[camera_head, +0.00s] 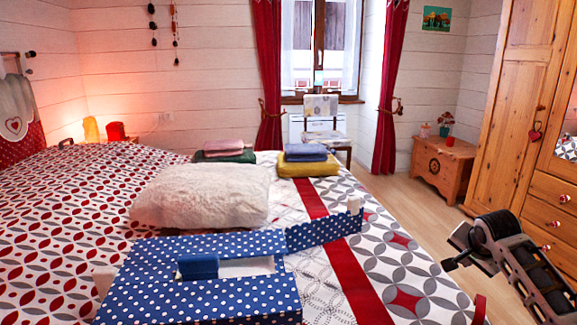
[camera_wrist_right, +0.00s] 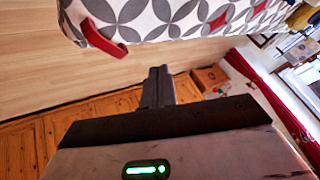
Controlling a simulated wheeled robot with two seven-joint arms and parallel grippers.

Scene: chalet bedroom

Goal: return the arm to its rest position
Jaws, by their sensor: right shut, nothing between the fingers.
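My right arm comes in at the lower right of the head view. Its right gripper (camera_head: 450,264) is to the right of the bed's edge, over the wooden floor, and looks clear of the bed. In the right wrist view the two fingers of this gripper (camera_wrist_right: 158,86) lie together, shut and empty. My left arm and left gripper are not in view.
The bed (camera_head: 330,295) carries an open blue polka-dot box (camera_head: 200,303), a white fluffy pillow (camera_head: 205,195) and folded cloths. A red piece (camera_wrist_right: 103,40) is at the bed's edge. A wooden wardrobe (camera_head: 508,105) stands right; bare floor (camera_head: 400,200) lies between.

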